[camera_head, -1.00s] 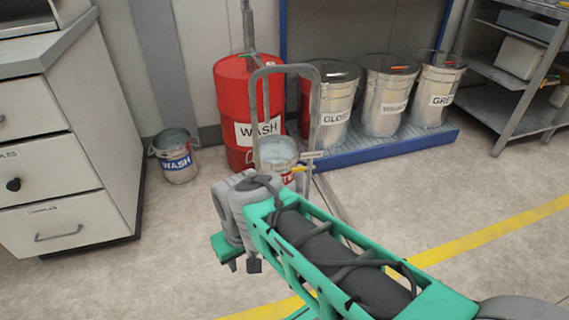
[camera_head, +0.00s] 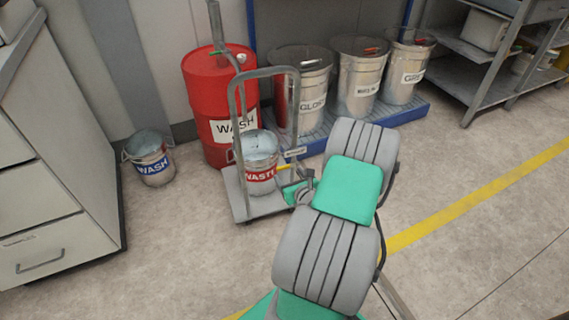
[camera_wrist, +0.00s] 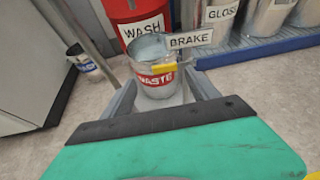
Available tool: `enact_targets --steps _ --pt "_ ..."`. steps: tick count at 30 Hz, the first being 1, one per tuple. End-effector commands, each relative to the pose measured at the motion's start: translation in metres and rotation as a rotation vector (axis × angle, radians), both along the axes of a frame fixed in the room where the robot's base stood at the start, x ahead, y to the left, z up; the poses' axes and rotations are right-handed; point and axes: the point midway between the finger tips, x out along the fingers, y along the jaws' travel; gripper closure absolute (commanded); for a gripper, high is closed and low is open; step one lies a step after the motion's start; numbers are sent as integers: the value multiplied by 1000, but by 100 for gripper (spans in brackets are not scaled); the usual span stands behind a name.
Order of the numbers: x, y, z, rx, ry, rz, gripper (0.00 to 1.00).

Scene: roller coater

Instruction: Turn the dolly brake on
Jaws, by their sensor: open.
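The dolly (camera_head: 243,207) is a grey platform with a tall tube handle, standing in front of the red drum. A small BRAKE sign (camera_wrist: 190,39) sits on its right upright; it also shows in the head view (camera_head: 294,152). A yellow brake lever (camera_wrist: 163,67) lies just below the sign, about level, in front of the bucket; it also shows in the head view (camera_head: 283,167). My gripper (camera_head: 291,191) is open, close to the dolly's right side near the lever, partly hidden by my arm. In the wrist view its green, black-edged part fills the bottom; I see no contact with the lever.
A WASTE bucket (camera_head: 258,163) stands on the dolly. A red WASH drum (camera_head: 208,110) is behind it, with a WASH bucket (camera_head: 149,158) to the left. Several steel drums stand on a blue pallet (camera_head: 395,116). White drawers (camera_head: 50,190) are at left. Floor at right is clear.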

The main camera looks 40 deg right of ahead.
Motion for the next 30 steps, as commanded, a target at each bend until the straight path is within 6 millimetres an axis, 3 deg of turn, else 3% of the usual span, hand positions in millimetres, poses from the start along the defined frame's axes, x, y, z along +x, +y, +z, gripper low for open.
enact_targets --steps 2,15,23,30 --pt "-1 -8 -4 29 -24 -39 31" --pt "59 -32 -31 26 -22 -36 31" --pt "62 -34 -30 25 -23 -37 31" --pt "62 -34 -30 25 -22 -36 49"
